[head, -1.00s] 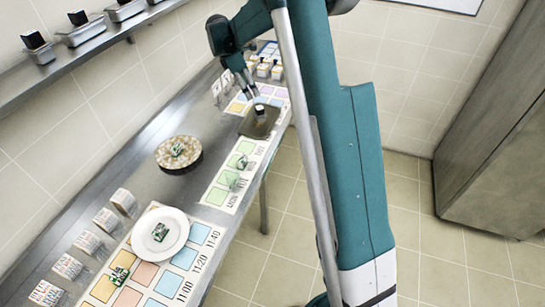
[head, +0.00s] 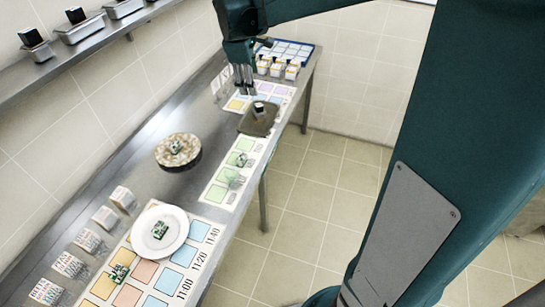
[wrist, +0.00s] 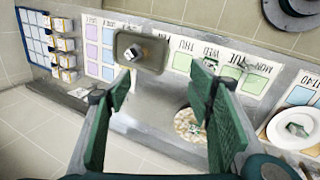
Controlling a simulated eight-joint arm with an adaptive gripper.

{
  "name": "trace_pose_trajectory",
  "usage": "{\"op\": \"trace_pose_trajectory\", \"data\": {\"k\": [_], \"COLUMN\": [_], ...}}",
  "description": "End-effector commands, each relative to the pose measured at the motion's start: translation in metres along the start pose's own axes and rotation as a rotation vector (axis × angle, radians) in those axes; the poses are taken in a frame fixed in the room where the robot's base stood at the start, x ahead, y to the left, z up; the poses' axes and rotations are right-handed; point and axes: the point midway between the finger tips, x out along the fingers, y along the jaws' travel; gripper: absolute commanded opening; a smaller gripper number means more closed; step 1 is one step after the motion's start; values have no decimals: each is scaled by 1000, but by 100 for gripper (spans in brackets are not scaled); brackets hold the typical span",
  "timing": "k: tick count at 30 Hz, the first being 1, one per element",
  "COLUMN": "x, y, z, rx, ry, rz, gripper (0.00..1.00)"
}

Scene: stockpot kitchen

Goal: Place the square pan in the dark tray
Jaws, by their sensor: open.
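A small squarish metal pan (head: 37,58) stands at the left end of the wall shelf in the head view, with a black-topped item in it. The dark grey-brown tray (head: 256,125) lies on the far part of the counter, holding a small black-and-white item (head: 259,108). The tray (wrist: 150,63) also shows in the wrist view, ahead of the fingers. My gripper (head: 244,85) is over the counter, beside the tray at its upper left in the head view. In the wrist view my gripper (wrist: 166,85) is open, with nothing between its green fingers.
Longer metal pans (head: 82,31) share the shelf (head: 60,65). A speckled round dish (head: 166,160) and a white plate (head: 150,249) each hold a small green item. White cartons (head: 88,240), printed mats and a blue-edged grid tray (head: 307,52) line the counter.

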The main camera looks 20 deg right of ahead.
Motion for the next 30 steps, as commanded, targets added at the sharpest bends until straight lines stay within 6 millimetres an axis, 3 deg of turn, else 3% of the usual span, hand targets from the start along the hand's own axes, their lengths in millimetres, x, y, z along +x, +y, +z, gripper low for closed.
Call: {"op": "trace_pose_trajectory", "data": {"k": [15,30], "x": [-59,-90], "y": [-83,-168], "z": [41,79], "rx": [273,542], "ry": [114,230], "rz": [30,32], "gripper": [52,52]}}
